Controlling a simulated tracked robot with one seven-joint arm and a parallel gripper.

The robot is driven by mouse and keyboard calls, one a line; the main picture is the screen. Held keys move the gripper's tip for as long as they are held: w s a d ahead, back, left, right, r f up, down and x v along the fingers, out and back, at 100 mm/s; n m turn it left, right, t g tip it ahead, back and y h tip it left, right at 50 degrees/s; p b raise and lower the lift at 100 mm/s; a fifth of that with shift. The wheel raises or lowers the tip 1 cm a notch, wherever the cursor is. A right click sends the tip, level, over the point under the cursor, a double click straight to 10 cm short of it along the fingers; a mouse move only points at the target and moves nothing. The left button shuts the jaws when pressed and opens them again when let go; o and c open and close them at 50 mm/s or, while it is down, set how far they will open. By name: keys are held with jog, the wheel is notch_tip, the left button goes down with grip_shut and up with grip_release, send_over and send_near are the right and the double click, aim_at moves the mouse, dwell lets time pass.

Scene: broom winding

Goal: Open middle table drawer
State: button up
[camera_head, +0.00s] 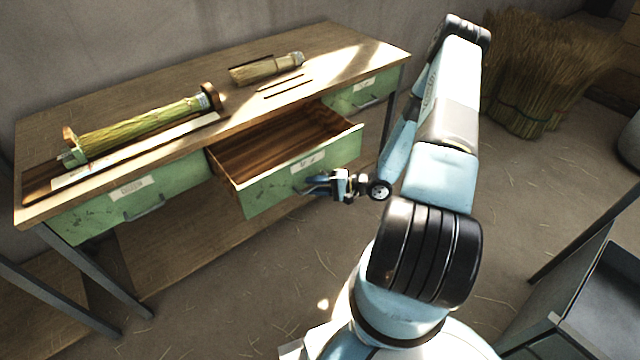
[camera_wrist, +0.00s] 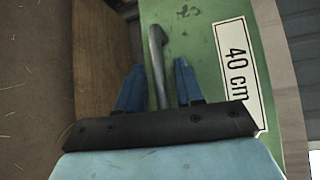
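The middle drawer (camera_head: 262,194) of the wooden table (camera_head: 130,95) is pulled well out. Its green front faces me and its brown inside looks empty. My gripper (camera_head: 318,185) is at the drawer's front, near its right half. In the wrist view, the grey handle (camera_wrist: 156,55) stands between the two blue fingers of my gripper (camera_wrist: 158,80). A narrow gap shows on each side of the handle, so the fingers look open around it. The green front (camera_wrist: 195,40) with its "40 cm" label (camera_wrist: 237,70) lies behind. In the head view the handle is mostly hidden by my gripper.
The left drawer (camera_head: 95,210) and right drawer (camera_head: 350,97) are shut. A green-yellow bundle on a winder (camera_head: 140,128) and a brush-like bundle (camera_head: 265,69) lie on the tabletop. Straw sheaves (camera_head: 535,75) stand at the back right. A dark metal frame (camera_head: 560,335) is at lower right.

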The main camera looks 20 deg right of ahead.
jog(key=v, duration=1.3)
jog(key=shift+s+d, duration=0.25)
jog(key=shift+d, duration=0.1)
jog(key=shift+r, duration=0.15)
jog(key=a+r+n+g+h, duration=0.2)
jog(key=r+g, duration=0.1)
jog(key=r, duration=0.6)
jog(key=s+a+r+n+g+h, duration=0.1)
jog(key=a+r+n+g+h, duration=0.15)
jog(key=r, duration=0.65)
jog(key=a+r+n+g+h, duration=0.2)
jog(key=a+r+g, duration=0.1)
jog(key=r, duration=0.6)
jog(key=s+a+r+t+h, duration=0.2)
jog(key=s+r+t+h, duration=0.1)
jog(key=s+r, duration=0.5)
jog(key=s+a+r+t+h, duration=0.3)
jog(key=s+r, duration=0.5)
jog(key=r, duration=0.7)
jog(key=shift+s+t+h, duration=0.2)
jog(key=shift+t+h, duration=0.25)
jog(key=shift+h, duration=0.7)
